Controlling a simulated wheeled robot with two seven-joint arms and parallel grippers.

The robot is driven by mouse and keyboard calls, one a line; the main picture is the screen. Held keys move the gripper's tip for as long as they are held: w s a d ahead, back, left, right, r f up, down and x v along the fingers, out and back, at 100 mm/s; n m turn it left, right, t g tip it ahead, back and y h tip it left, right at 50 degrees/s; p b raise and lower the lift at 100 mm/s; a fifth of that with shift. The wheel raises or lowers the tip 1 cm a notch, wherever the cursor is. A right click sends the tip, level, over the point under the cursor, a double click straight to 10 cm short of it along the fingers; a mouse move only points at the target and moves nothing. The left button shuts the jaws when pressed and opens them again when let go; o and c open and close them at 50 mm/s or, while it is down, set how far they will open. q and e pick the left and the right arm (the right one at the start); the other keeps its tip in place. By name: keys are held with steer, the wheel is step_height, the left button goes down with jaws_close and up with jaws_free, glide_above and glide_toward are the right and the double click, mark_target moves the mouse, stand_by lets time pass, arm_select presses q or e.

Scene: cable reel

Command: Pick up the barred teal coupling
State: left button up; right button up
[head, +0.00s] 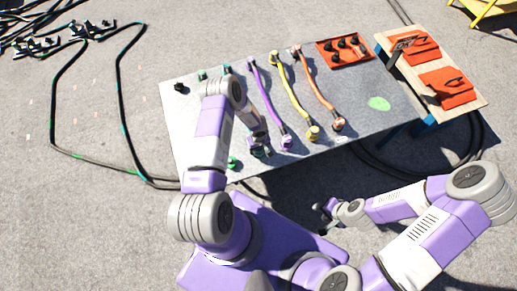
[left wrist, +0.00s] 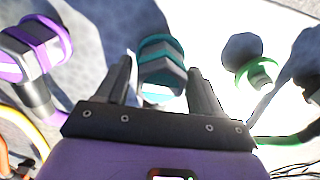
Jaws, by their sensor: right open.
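The teal coupling (left wrist: 162,66), a grey faceted body with teal bands, stands in the middle of the left wrist view. My left gripper (left wrist: 162,82) has its two fingers apart, one on each side of the coupling, with a narrow gap visible on both sides. In the head view my left gripper (head: 260,150) is at the near edge of the table, and it mostly hides the coupling there. My right gripper (head: 325,212) is open and empty, low in front of the table, away from the couplings.
A purple coupling (left wrist: 36,48) and a green-ringed one (left wrist: 258,74) flank the teal one. The grey table (head: 362,100) also holds purple, yellow (head: 290,95) and orange cables, and an orange tray (head: 345,50). A wooden board (head: 410,62) with orange mats is at the right end.

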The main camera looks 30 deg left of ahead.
arm_select(q)
steer(key=c, duration=0.9)
